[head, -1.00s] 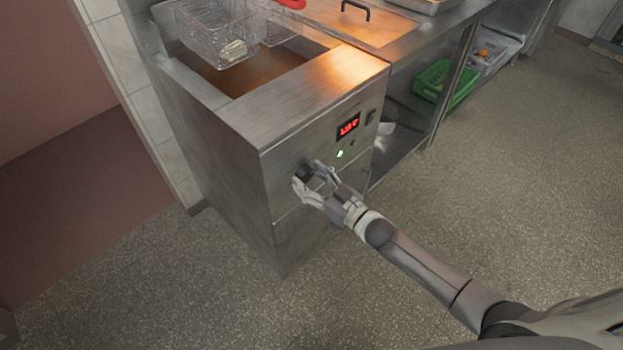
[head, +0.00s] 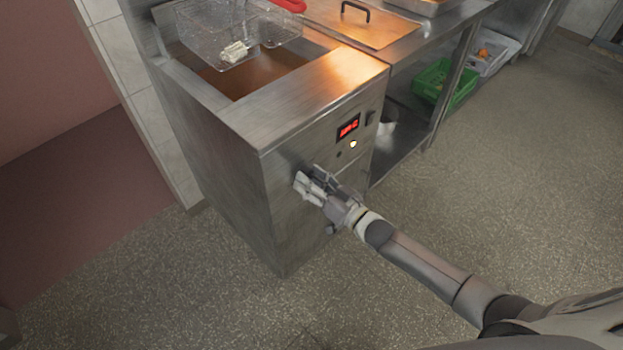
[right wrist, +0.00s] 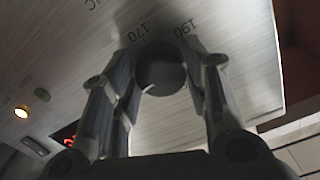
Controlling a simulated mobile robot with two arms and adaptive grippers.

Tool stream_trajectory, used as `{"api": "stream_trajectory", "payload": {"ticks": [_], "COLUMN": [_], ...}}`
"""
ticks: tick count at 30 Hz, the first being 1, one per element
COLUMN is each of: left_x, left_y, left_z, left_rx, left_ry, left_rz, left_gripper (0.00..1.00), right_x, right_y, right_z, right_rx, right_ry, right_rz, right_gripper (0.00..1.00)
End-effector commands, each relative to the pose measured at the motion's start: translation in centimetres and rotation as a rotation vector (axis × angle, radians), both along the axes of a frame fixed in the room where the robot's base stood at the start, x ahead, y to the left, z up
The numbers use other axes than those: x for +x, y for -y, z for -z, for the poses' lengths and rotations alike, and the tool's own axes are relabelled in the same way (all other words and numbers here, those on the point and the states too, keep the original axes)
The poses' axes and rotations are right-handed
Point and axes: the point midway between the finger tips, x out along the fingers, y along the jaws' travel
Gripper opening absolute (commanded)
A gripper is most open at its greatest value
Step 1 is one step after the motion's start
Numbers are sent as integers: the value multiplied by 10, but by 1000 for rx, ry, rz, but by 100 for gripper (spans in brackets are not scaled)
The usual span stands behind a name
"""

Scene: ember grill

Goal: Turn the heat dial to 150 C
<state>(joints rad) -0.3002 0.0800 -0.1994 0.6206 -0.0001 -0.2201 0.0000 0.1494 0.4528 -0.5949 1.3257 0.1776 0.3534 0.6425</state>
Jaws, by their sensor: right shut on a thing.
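The heat dial (right wrist: 162,72) is a dark round knob on the fryer's steel front panel. In the right wrist view it sits between the two fingers of my right gripper (right wrist: 160,88), which is shut on it. A short white mark shows at the dial's lower left in that view. The printed numbers 170 and 190 stand on the panel beyond the dial; no 150 is visible. In the head view my right gripper (head: 310,186) is at the panel and covers the dial. My left gripper is not in view.
The fryer (head: 230,180) has a red display (head: 348,126), too small to read surely, and a lit lamp (head: 353,144) below it. A wire basket (head: 195,40) with pale food hangs over the oil. A green crate (head: 445,85) stands on a shelf at right.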

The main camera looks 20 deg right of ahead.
Motion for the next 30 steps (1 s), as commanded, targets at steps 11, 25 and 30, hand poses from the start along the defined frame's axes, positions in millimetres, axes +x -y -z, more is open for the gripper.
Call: {"api": "stream_trajectory", "payload": {"ticks": [11, 25, 30], "left_x": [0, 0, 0], "left_y": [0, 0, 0], "left_z": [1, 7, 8], "left_rx": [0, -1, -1], "left_ry": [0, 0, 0], "left_rz": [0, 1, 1], "left_gripper": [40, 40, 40], "right_x": [-1, -1, -1], "right_y": [-1, -1, -1], "right_z": [0, -1, -1], "right_rx": [303, 553, 590], "right_ry": [-175, -320, -341], "right_rz": [-1, -1, -1], "right_gripper": [18, 18, 18]}}
